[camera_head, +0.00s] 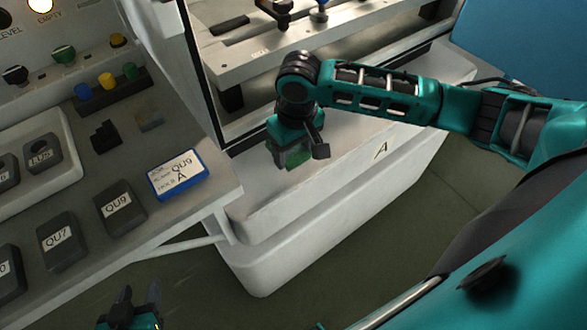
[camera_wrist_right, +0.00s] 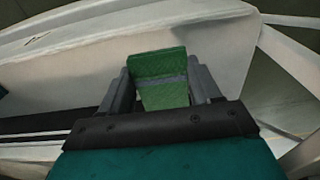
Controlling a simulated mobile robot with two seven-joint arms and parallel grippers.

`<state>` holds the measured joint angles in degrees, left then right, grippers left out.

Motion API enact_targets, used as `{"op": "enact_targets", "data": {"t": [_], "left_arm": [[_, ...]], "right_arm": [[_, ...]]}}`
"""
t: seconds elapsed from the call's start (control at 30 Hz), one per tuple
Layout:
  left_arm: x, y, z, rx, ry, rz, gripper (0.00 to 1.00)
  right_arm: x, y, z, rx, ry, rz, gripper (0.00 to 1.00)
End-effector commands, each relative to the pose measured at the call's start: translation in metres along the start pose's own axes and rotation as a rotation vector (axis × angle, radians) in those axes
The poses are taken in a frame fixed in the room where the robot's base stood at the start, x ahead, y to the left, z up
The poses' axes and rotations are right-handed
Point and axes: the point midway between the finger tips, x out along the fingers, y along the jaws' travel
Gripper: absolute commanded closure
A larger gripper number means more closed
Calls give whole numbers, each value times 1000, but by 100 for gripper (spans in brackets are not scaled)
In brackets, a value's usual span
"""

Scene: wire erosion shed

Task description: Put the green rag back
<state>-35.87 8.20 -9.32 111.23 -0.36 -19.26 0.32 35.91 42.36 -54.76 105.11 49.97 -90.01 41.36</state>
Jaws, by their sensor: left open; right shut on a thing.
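The green rag (camera_head: 297,158) is held between the fingers of my right gripper (camera_head: 296,155), over the white ledge (camera_head: 345,170) marked A in the head view. The right wrist view shows the green rag (camera_wrist_right: 160,78) folded between the two fingers of the right gripper (camera_wrist_right: 162,88). I cannot tell whether the rag touches the ledge. My left gripper (camera_head: 138,298) is low at the bottom left of the head view, open and empty, apart from the bench.
A grey bench (camera_head: 208,205) at left carries dark blocks labelled QU9 (camera_head: 119,207) and QU7 (camera_head: 61,238), and a blue-framed card (camera_head: 178,174). A machine bed (camera_head: 290,50) stands behind the ledge. Green floor (camera_head: 440,215) is clear at right.

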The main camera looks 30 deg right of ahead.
Motion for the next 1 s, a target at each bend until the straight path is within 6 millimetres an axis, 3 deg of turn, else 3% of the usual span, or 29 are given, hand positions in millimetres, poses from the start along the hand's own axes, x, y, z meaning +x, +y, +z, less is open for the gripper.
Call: {"op": "enact_targets", "data": {"t": [0.03, 0.27, 0.53, 0.97, 1.0], "left_arm": [[2, 0, 2, 0, 1, 0, 50], [4, 0, 3, 1, 3, 0, 50], [8, 0, 9, 0, 3, 0, 50], [7, 0, 8, 0, 2, 0, 50], [8, 0, 8, 0, 2, 0, 50]], "right_arm": [[11, 0, 2, 0, -3, 0, 66], [28, 0, 2, -1, -1, 0, 66], [64, 0, 5, 0, -1, 0, 66], [70, 0, 5, 0, -1, 0, 66], [70, 0, 5, -1, 0, 0, 33]]}}
